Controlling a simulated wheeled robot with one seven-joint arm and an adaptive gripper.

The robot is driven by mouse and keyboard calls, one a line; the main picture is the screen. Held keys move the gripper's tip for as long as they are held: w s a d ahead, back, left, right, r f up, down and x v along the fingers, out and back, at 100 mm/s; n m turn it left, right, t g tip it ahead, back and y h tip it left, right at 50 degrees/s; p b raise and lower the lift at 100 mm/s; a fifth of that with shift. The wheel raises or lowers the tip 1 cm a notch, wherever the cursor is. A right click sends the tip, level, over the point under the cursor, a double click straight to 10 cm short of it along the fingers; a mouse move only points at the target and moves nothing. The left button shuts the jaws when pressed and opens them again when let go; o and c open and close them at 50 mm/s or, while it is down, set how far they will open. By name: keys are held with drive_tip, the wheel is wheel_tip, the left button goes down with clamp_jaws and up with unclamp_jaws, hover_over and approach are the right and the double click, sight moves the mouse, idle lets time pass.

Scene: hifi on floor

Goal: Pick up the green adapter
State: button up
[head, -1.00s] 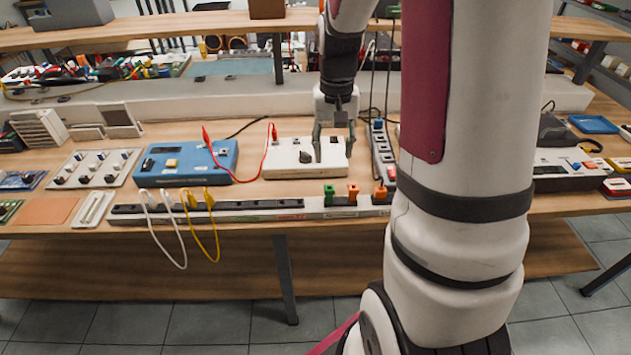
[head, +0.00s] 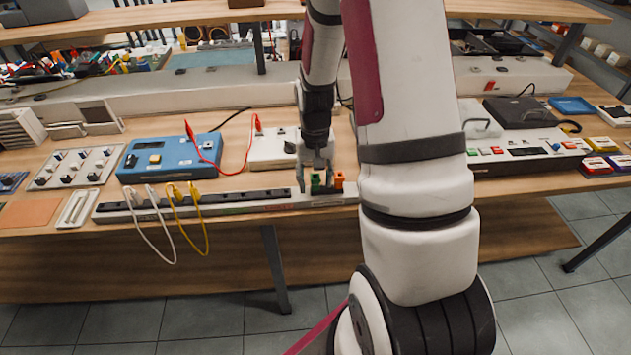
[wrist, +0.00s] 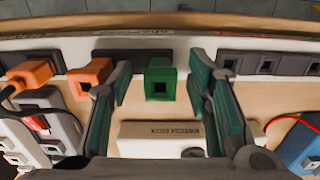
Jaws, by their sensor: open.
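The green adapter (head: 316,184) is a small block with a square socket, standing on the long power strip (head: 250,197) at the table's front edge. In the wrist view the green adapter (wrist: 159,80) sits between my gripper's (wrist: 158,76) two fingers, with gaps on both sides. My gripper (head: 315,178) is open and points down at the strip. An orange adapter (wrist: 91,76) is close beside the left finger, perhaps touching it. In the head view my fingers partly cover the green adapter.
Another orange adapter (wrist: 28,76) with a cable is farther left in the wrist view. A white box (wrist: 150,139) lies behind the strip. A blue device (head: 172,158) with red leads (head: 208,150) stands to the left. White and yellow cables (head: 197,218) hang off the front edge.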

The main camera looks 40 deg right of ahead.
drive_tip(key=shift+f, duration=0.25)
clamp_jaws()
drive_tip(key=shift+r, duration=0.15)
